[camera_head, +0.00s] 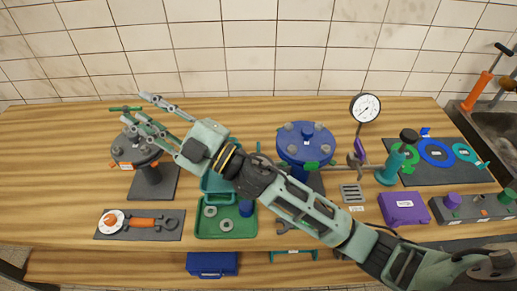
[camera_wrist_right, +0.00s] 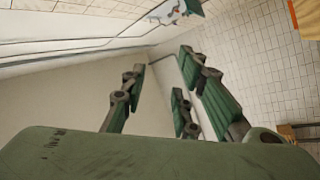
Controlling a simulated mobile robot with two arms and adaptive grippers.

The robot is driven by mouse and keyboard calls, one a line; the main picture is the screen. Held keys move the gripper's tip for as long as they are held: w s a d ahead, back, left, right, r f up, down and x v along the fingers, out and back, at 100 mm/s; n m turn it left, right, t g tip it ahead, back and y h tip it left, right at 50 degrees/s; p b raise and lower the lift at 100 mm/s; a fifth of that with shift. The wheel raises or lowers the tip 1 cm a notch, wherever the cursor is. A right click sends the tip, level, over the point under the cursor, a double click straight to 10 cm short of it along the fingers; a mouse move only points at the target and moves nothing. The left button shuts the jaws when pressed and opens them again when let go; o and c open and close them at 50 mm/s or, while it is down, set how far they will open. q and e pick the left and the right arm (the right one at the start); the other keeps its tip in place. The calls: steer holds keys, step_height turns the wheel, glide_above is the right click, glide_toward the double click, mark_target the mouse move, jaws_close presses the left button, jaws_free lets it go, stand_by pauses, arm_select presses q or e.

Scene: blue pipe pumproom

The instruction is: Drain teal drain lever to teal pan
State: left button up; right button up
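My right gripper (camera_head: 148,121) reaches across from the lower right to above the left flange stand. Its fingers are spread and empty; the right wrist view also shows them apart (camera_wrist_right: 160,98) with only wall between. A thin green bar (camera_head: 124,109) shows beside the fingertips, above the grey flange stand (camera_head: 131,155). I cannot tell whether it is the drain lever or whether the fingers touch it. A teal pan (camera_head: 210,184) lies at mid table, partly hidden under my right forearm. My left gripper is not in view.
A green tray (camera_head: 225,231) with grey rings lies before the teal pan. A blue flange stand (camera_head: 305,143), gauge (camera_head: 366,108), teal bottle-like pump (camera_head: 387,173) and purple box (camera_head: 403,208) stand right. A dark mat with an orange tool (camera_head: 144,222) lies front left. The back left table is clear.

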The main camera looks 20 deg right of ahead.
steer(key=s+a+n+g+y, duration=0.2)
steer(key=s+a+n+g, duration=0.1)
steer(key=a+n+g, duration=0.3)
steer(key=n+g+h, duration=0.6)
steer(key=g+h, duration=0.2)
steer(key=h, duration=1.1)
glide_above(259, 151)
steer(key=f, duration=1.5)
steer(key=shift+w+a+f, duration=0.1)
steer(key=shift+a+f, duration=0.1)
steer(key=shift+d+h, duration=0.3)
step_height(259, 151, down, 6)
steer(key=p, duration=0.2)
steer(key=shift+p, duration=0.35)
steer(key=shift+a+f, duration=0.1)
steer(key=shift+f, duration=0.7)
